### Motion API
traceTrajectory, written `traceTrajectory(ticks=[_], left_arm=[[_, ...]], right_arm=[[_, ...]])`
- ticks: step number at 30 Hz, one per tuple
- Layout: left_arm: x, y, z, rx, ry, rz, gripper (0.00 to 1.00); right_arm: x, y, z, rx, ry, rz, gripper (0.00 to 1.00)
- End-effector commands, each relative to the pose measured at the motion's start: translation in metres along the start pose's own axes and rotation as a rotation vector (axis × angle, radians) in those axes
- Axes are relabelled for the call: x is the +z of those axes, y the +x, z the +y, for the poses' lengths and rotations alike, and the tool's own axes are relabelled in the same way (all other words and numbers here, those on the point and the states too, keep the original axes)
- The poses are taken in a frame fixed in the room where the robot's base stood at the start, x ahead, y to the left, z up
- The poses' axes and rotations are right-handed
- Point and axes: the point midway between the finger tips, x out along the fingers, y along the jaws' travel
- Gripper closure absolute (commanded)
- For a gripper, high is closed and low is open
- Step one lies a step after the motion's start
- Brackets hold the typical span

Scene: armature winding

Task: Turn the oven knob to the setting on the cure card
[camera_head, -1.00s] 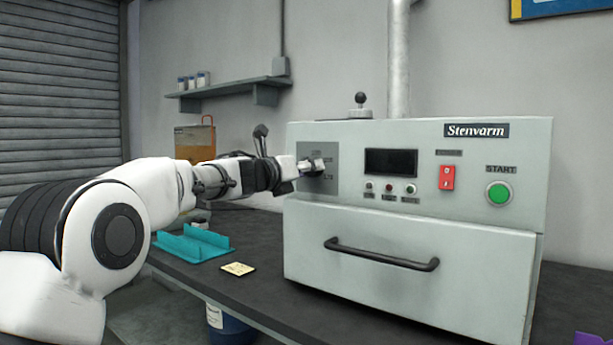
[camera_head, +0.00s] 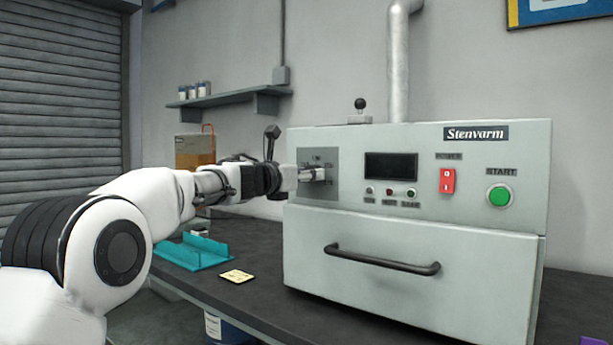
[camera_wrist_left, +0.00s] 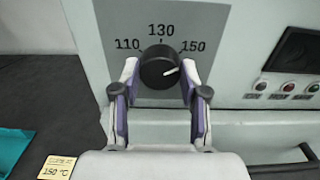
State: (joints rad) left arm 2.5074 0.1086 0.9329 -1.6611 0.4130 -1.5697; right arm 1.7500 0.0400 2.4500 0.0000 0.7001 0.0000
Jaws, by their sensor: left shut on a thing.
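The oven knob (camera_wrist_left: 159,66) is round and black with a white pointer line, below printed marks 110, 130 and 150. In the left wrist view its pointer aims right and slightly up, on the 150 side; I cannot tell whether it lines up exactly. My left gripper (camera_wrist_left: 158,84) is shut on the knob, one finger on each side. In the head view the left gripper (camera_head: 316,174) reaches the oven's panel (camera_head: 331,160) and largely hides the knob. The cure card (camera_wrist_left: 57,168) is pale yellow, reads 150 °C and lies on the bench (camera_head: 236,275). My right gripper is out of view.
The grey oven (camera_head: 400,270) has a dark display (camera_head: 391,165), a red power switch (camera_head: 447,181), a green start button (camera_head: 499,195) and a drawer handle (camera_head: 382,260). A teal tray (camera_head: 195,253) sits on the bench left of the card.

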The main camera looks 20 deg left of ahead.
Motion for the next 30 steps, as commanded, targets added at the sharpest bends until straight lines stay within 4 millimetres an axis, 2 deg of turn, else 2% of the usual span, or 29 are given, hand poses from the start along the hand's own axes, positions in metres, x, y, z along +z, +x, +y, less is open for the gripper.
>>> traceTrajectory(ticks=[3,4,6,15,19,23,30], left_arm=[[0.001,0.0,0.0,0.001,-0.001,-0.002,0.91],[0.001,0.0,0.0,0.001,-0.001,-0.002,0.49],[0.001,0.0,0.0,0.001,-0.001,-0.002,0.31],[0.001,-0.001,0.0,0.0,-0.002,-0.001,0.31],[0.002,-0.011,0.001,0.0,-0.003,-0.001,0.31],[0.001,-0.034,0.0,0.0,-0.006,-0.001,0.31],[0.001,-0.096,0.0,0.0,-0.006,-0.003,0.31]], right_arm=[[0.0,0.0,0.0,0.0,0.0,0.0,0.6],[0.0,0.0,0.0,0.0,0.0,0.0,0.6],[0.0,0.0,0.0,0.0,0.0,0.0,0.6],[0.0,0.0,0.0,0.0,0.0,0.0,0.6],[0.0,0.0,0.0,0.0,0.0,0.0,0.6],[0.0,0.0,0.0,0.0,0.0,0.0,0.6],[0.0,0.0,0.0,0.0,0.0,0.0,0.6]])
